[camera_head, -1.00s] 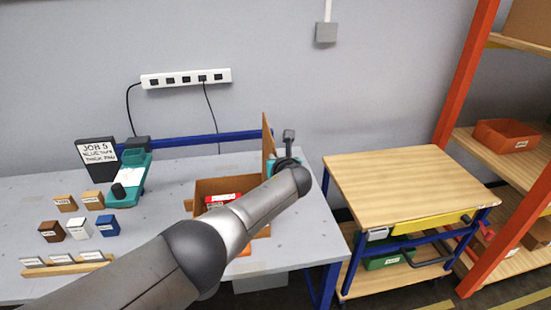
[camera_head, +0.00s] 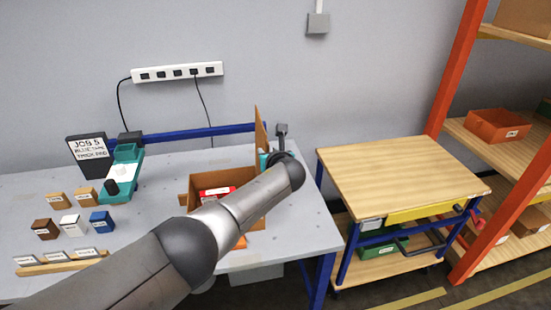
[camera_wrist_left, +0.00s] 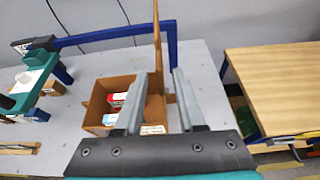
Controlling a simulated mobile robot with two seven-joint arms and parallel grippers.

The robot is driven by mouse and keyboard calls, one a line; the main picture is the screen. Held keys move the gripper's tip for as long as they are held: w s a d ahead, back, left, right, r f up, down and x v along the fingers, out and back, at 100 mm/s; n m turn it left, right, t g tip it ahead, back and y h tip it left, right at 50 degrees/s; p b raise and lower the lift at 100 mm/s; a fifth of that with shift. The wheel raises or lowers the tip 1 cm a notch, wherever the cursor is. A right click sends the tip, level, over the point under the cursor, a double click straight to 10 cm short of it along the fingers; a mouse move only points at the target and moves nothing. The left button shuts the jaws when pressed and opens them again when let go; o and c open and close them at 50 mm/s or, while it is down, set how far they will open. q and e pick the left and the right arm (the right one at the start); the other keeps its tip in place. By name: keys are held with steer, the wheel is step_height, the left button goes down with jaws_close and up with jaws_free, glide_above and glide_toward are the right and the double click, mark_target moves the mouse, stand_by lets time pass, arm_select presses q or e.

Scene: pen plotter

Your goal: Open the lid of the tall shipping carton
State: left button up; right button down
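The brown carton (camera_head: 207,182) stands open on the grey workbench, with red and white packs inside. Its lid (camera_head: 261,132) stands upright along the right side. In the left wrist view the carton (camera_wrist_left: 91,115) is below and left of my left gripper (camera_wrist_left: 159,75). The fingers are apart, and the upright lid (camera_wrist_left: 157,40) shows in the gap between them. I cannot tell whether they touch it. In the head view my left arm covers the carton's right front, and its fingers are hidden. My right gripper is not in view.
A teal device (camera_head: 123,175), a job sign (camera_head: 90,158) and several small labelled blocks (camera_head: 70,225) are on the bench's left. A blue rail (camera_head: 190,135) runs behind. A wooden-topped cart (camera_head: 400,175) and an orange-framed shelf (camera_head: 465,95) stand right.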

arm_select(q)
steer(key=p+v, duration=0.4)
steer(key=v, duration=1)
steer(key=shift+s+r, duration=0.2)
steer(key=shift+s, duration=0.15)
steer(key=s+a+f+n+g+h+b, duration=0.15)
steer(key=s+f+n+b, duration=0.3)
steer(key=f, duration=0.95)
steer(key=s+a+f+n+g+b, duration=0.35)
steer(key=s+f, duration=0.25)
steer(key=f, duration=0.9)
steer(key=s+a+f+n+g+h+b, duration=0.15)
steer(key=s+f+n+b, duration=0.3)
steer(key=f, duration=0.95)
steer(key=s+a+f+n+g+b, duration=0.2)
steer(key=s+a+f+n+b, duration=0.3)
steer(key=s+f+n, duration=0.4)
steer(key=s+a+f+n+g+h+b, duration=0.1)
steer(key=s+a+f+n+g+b, duration=0.2)
steer(key=s+f+n, duration=0.6)
steer(key=s+a+f+b, duration=0.1)
steer(key=s+f, duration=0.3)
steer(key=s, duration=0.5)
steer(key=s+a+f+b, duration=0.1)
steer(key=s+f, duration=0.4)
steer(key=s, duration=0.4)
steer(key=shift+s, duration=0.3)
